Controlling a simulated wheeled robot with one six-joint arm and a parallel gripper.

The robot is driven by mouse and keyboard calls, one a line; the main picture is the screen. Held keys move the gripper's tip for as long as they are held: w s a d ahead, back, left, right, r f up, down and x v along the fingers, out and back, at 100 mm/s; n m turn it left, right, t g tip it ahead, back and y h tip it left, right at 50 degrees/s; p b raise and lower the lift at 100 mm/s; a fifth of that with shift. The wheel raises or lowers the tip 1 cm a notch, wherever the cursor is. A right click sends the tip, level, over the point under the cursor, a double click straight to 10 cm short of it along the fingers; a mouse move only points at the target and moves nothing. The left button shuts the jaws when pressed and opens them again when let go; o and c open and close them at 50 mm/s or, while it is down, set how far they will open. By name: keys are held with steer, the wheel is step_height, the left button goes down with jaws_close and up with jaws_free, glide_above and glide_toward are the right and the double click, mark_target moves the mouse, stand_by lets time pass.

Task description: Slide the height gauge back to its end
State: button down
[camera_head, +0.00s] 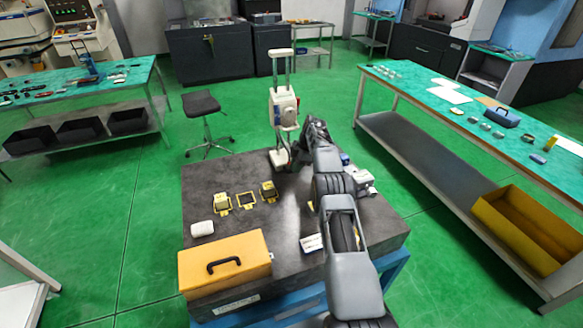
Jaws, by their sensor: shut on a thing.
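The height gauge (284,107) is a tall white instrument with twin upright columns and a pale body. It stands upright at the far edge of the dark granite table (237,174). My gripper (296,157) is at the right side of its base, low over the table. It is shut on the height gauge, though my arm hides most of the fingers and the exact contact.
Small yellow-framed pieces (246,201) lie left of my arm. A white rounded object (202,229) and an orange case (224,263) are nearer. A white device (361,183) sits right of my arm. A stool (203,109) stands beyond the table.

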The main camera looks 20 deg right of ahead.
steer(key=shift+d+r, duration=0.1)
steer(key=c, duration=1.4)
jaws_free()
steer(key=shift+c, duration=0.2)
step_height(320, 180, up, 2)
steer(key=shift+r+b, duration=0.2)
steer(key=shift+b, duration=0.15)
steer(key=s+r+b, duration=0.1)
steer(key=b, duration=0.4)
steer(key=shift+s+r+b, duration=0.3)
steer(key=shift+r+b, duration=0.05)
steer(key=s+a+r+b, duration=0.2)
steer(key=s+r+b, duration=0.3)
steer(key=s+r, duration=0.3)
steer(key=s, duration=0.4)
steer(key=shift+a+r+b, duration=0.3)
steer(key=shift+r+b, duration=0.1)
